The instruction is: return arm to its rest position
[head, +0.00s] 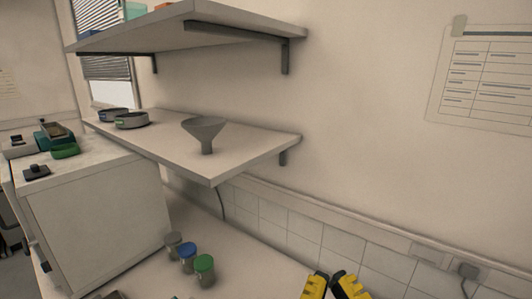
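My gripper (331,276) shows only in part at the bottom edge of the head view, right of centre. Two yellow and black finger parts rise into the picture, one on each side of a narrow gap. No object shows between the visible parts. Their lower ends and the rest of my arm are cut off by the frame, so how far the fingers are spread is unclear. The gripper appears in front of the tiled wall and worktop.
A lower shelf (225,160) holds a grey funnel (205,132) and round dishes (131,120). An upper shelf (200,27) is above it. Capped jars (204,268) stand on the worktop (240,265). A pale cabinet (100,225) is at left. A wall socket (468,270) is at right.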

